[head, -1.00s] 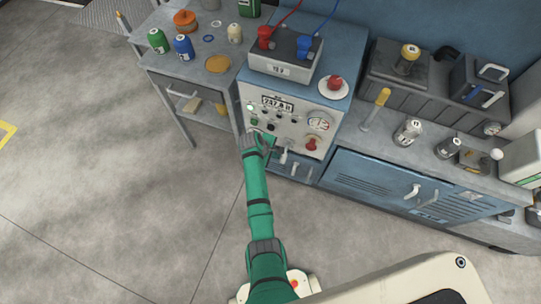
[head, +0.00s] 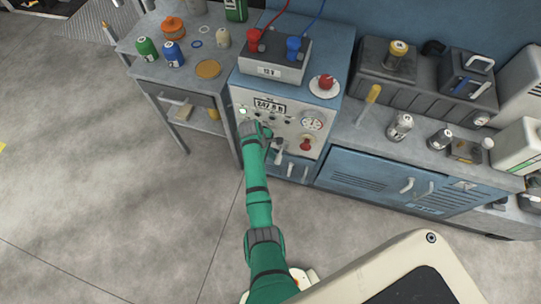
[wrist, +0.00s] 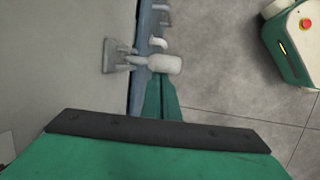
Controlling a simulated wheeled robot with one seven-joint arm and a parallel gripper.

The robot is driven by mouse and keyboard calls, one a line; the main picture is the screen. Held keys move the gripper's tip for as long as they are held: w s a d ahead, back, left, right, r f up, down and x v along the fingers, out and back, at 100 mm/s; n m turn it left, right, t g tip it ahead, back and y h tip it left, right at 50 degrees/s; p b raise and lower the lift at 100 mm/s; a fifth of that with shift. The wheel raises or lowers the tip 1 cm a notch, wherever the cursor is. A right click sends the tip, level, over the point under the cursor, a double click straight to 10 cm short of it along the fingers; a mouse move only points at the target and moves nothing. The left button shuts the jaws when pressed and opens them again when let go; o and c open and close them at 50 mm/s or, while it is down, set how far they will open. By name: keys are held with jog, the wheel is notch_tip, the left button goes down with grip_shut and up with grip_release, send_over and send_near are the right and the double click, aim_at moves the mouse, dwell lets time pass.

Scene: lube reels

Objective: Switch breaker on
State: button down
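The breaker lever (head: 279,153) is a pale handle low on the front of the grey machine panel. In the wrist view its white cylindrical grip (wrist: 165,63) sticks out from a grey bracket on the panel. My gripper (head: 268,137) is at the panel front, just left of the lever. In the wrist view my green gripper fingers (wrist: 160,95) lie close together, with their tips right at the near side of the white grip. The grip partly hides the tips, so I cannot tell whether they touch. Nothing shows between the fingers.
The panel also carries a round gauge (head: 312,124), a red knob (head: 306,144) and a digital display (head: 270,105). A blue cabinet (head: 350,172) stands to the right. A grey side table (head: 190,82) with bottles stands to the left. The floor in front is clear.

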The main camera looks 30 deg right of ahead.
jog(key=shift+d+r, duration=0.1)
jog(key=shift+r, duration=0.7)
notch_tip(320, 180, down, 2)
jog(key=w+a, duration=0.2)
jog(key=a, duration=0.1)
notch_tip(320, 180, up, 9)
jog(key=w+a, duration=0.1)
jog(key=w, duration=0.1)
jog(key=shift+w+r, duration=0.2)
jog(key=shift+w, duration=0.05)
dwell(0.4)
